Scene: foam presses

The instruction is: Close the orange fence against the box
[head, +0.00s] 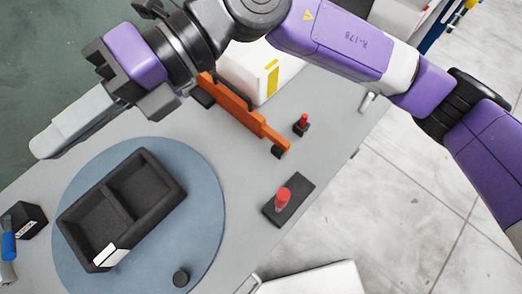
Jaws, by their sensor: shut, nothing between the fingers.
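The orange fence (262,131) is a long bar on the grey table, running diagonally from behind my wrist to a black block at its lower right end. A white box (243,67) with a yellow stripe stands just beyond it, partly hidden by my arm. A black handle-like bar rises by the fence on the box side. I cannot tell whether fence and box touch. My gripper (46,146) is at the left, well away from the fence, its pale fingers shut and empty. It hangs over the table's far left edge, beyond the round blue disc.
Two red-topped pieces (283,199) (302,122) stand right of the fence. A blue-handled tool (8,246) lies at the left. Bare table separates disc and fence.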

